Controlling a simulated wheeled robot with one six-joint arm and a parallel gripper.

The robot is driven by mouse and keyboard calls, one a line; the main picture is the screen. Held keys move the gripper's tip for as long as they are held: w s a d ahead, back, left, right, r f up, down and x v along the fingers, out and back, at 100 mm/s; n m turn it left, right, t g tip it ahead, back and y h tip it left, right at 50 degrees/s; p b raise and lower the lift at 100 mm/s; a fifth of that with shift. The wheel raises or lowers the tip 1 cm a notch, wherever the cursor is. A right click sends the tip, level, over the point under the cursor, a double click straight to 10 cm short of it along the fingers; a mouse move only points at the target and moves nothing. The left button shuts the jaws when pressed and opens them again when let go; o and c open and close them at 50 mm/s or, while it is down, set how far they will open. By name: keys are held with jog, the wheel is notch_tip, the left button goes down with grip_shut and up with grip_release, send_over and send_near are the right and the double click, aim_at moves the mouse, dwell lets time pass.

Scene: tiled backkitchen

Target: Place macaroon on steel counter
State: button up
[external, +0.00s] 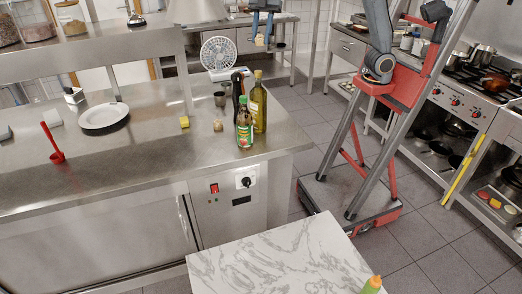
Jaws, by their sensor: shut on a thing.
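My gripper (262,32) shows at the top centre in the external view, pointing down, above and beyond the far right part of the steel counter. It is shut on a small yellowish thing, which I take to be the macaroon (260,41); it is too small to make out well. The steel counter (110,160) fills the left of the view. Its bare top lies in front of and between the items on it.
A marble table (270,262) is in front. A stove (470,95) stands right.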

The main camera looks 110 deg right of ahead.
jog(key=shift+m, duration=0.3)
jog(key=d+f, duration=0.1)
jog(key=f, duration=0.9)
jog(key=s+f+p, duration=0.1)
jog(key=f, duration=1)
jog(key=d+f+p, duration=0.1)
jog(key=f, duration=0.9)
jog(key=shift+s+d+f, duration=0.2)
jog(key=shift+d+f, duration=0.05)
jog(key=shift+d, duration=0.05)
jog(key=shift+f+p, duration=0.8)
jog(key=shift+f, duration=1.6)
jog(key=shift+f, duration=0.1)
jog(key=o, duration=0.6)
jog(key=shift+b, duration=0.3)
jog(key=o, duration=0.4)
jog(key=shift+o, duration=0.2)
